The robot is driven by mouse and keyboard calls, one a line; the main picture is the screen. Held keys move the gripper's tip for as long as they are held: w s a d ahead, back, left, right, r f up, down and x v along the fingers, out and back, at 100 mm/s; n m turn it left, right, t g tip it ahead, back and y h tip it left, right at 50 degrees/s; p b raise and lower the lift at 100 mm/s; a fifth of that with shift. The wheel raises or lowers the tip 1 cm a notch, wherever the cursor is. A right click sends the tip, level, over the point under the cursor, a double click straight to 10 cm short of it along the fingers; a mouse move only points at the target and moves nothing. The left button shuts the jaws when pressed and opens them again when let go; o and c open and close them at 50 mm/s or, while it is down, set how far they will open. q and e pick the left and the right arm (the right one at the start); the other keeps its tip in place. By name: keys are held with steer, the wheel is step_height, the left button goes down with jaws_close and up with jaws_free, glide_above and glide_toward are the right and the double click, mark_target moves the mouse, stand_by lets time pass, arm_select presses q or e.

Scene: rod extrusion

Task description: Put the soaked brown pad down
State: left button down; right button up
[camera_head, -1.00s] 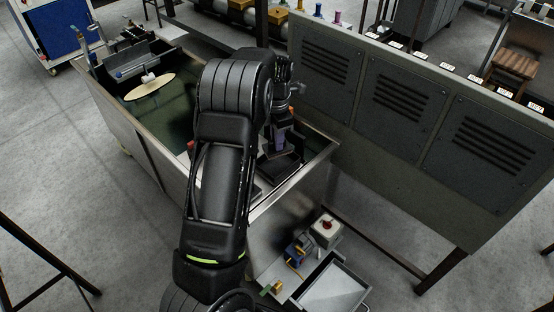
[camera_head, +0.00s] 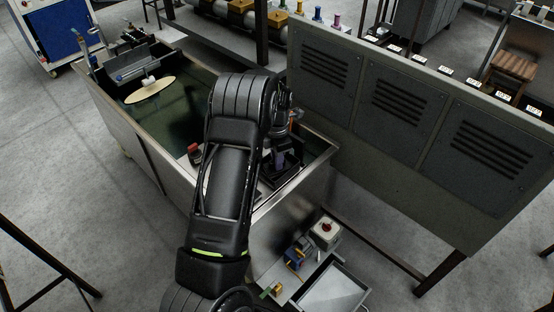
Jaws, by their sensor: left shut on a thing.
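My left arm rises from the bottom of the head view and bends over the near end of the steel tank (camera_head: 150,170). My left gripper (camera_head: 281,160) points down over a dark tray (camera_head: 290,176) at that end. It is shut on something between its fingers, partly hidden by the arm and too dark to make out. I take it to be the soaked brown pad, though its brown surface does not show clearly. A small purple part shows by the fingers. I cannot tell whether the pad touches the tray. My right gripper is not in view.
A tan disc (camera_head: 149,89) sits over the tank's far end. A small red object (camera_head: 194,153) is left of my arm. A grey cabinet (camera_head: 400,110) stands close on the right. Below are a grey tray (camera_head: 330,290) and a box with a red button (camera_head: 326,228).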

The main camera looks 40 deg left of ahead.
arm_select(q)
steer(key=c, duration=1.9)
jaws_free()
steer(key=shift+f, duration=0.15)
steer(key=o, duration=0.5)
step_height(320, 180, up, 12)
steer(key=b, duration=0.1)
steer(key=shift+r, duration=0.2)
steer(key=shift+f, duration=0.1)
